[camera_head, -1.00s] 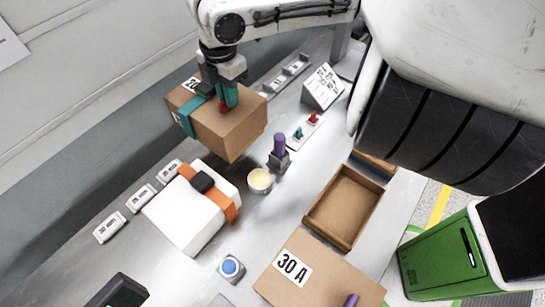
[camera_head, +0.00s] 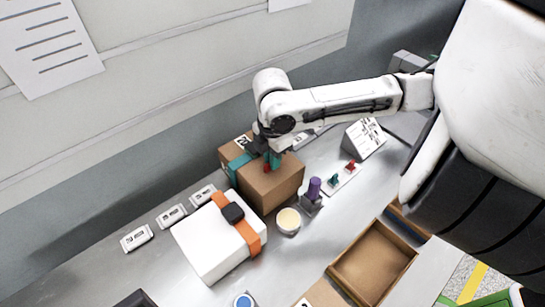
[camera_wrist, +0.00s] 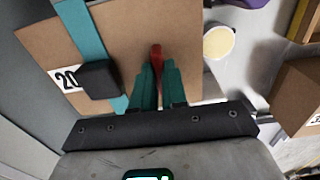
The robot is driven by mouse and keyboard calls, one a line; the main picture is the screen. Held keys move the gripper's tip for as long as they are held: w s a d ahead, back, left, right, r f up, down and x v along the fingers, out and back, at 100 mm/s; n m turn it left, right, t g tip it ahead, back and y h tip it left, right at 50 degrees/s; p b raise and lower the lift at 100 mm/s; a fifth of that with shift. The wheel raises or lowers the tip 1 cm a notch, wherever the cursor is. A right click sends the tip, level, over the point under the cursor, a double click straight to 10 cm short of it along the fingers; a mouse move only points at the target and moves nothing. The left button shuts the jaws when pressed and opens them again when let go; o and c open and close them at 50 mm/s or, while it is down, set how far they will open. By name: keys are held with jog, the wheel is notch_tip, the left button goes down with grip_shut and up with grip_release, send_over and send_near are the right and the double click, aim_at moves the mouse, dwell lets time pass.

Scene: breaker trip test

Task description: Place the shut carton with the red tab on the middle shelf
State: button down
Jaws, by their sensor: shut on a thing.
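The brown carton (camera_head: 285,188) has a teal band (camera_head: 238,166), a number label and a red tab (camera_head: 266,168) on top. It is shut and stands at the back of the bench, behind the white carton. My gripper (camera_head: 271,160) is above it, shut on the red tab. In the wrist view the teal fingers (camera_wrist: 156,82) close around the red tab (camera_wrist: 156,56), and the carton top (camera_wrist: 120,45) with a black block (camera_wrist: 100,80) fills the left. I cannot tell whether the carton touches the bench. No shelf is clearly in view.
A white carton (camera_head: 210,245) with an orange strap is close in front. A cream round pot (camera_head: 288,221), purple knob (camera_head: 314,187) and small switches (camera_head: 342,175) are to the right. An open brown tray (camera_head: 372,262) is at front right. Small labelled blocks (camera_head: 171,216) line the left.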

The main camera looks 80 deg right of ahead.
jog(key=shift+f, duration=0.1)
jog(key=c, duration=1.2)
grip_release()
jog(key=shift+o, duration=0.2)
